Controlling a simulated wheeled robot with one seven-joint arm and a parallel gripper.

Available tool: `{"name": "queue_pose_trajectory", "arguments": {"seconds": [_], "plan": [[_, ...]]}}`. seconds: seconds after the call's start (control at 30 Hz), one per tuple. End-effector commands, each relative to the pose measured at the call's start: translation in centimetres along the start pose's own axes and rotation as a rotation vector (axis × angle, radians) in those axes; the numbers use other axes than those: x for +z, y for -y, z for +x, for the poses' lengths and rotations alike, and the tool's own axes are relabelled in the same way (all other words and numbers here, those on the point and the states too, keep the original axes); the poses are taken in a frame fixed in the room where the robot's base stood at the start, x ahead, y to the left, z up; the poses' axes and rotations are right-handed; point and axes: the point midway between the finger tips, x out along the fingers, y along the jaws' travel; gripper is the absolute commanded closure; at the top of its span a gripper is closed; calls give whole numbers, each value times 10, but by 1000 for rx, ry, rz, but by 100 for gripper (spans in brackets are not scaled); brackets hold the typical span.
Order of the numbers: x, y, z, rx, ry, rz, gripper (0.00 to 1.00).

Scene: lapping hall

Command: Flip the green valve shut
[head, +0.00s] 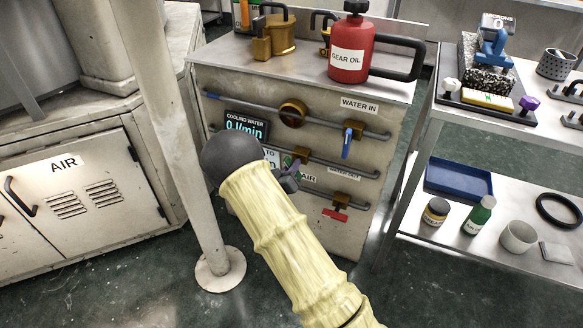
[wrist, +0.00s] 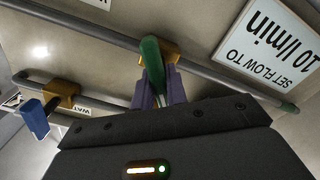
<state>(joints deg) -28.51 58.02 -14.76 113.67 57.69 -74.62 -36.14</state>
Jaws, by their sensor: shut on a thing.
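The green valve handle (wrist: 152,58) is in the wrist view, on a brass valve body (wrist: 170,52) on a grey pipe. The handle points away from the pipe, roughly across it. My gripper (wrist: 158,88) has its purple fingers on either side of the handle and is shut on it. In the head view my gripper (head: 289,180) is at the cabinet front, beside the AIR label. My forearm and the fingers hide most of the green valve there.
A blue-handled valve (head: 347,145) and a red-handled valve (head: 334,215) sit on neighbouring pipes. The cooling water display (head: 246,127) reads 0 l/min. A "SET FLOW TO 10 l/min" sign (wrist: 268,48) is near the gripper. A white post (head: 180,130) stands left of my arm.

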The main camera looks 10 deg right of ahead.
Motion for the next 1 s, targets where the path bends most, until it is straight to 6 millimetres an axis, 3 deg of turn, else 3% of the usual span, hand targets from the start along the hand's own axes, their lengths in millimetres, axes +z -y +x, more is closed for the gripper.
{"name": "queue_pose_trajectory", "arguments": {"seconds": [1.0], "plan": [[2, -3, -1, 0, 3, 606, 100]]}}
